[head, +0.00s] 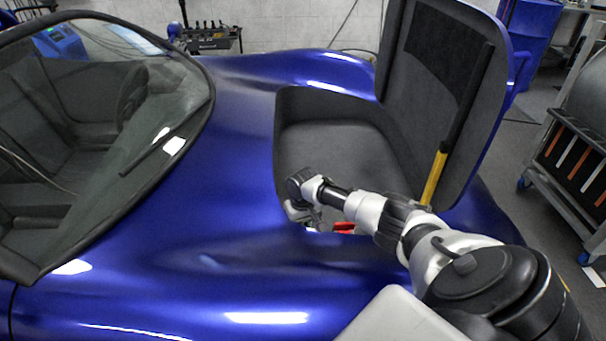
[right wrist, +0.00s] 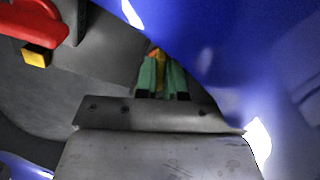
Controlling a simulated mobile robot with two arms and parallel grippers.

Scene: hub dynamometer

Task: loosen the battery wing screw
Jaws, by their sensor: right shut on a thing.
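My right gripper (right wrist: 160,62) shows its two green fingers in the right wrist view. They are shut on a small yellow-orange piece (right wrist: 157,53), which appears to be the wing screw; the fingers hide most of it, so its shape is unclear. In the head view my right arm reaches into the open front compartment, and the gripper (head: 311,222) is low at its near edge, partly hidden by the body edge and wrist. A red part (head: 343,226) sits just right of it. My left gripper is not in view.
In the right wrist view a red handle-like part (right wrist: 30,22) with a yellow block (right wrist: 37,56) is at upper left. Blue bodywork (right wrist: 240,60) is close on the right. The raised lid (head: 440,70) and a yellow strut (head: 435,175) stand beside my arm.

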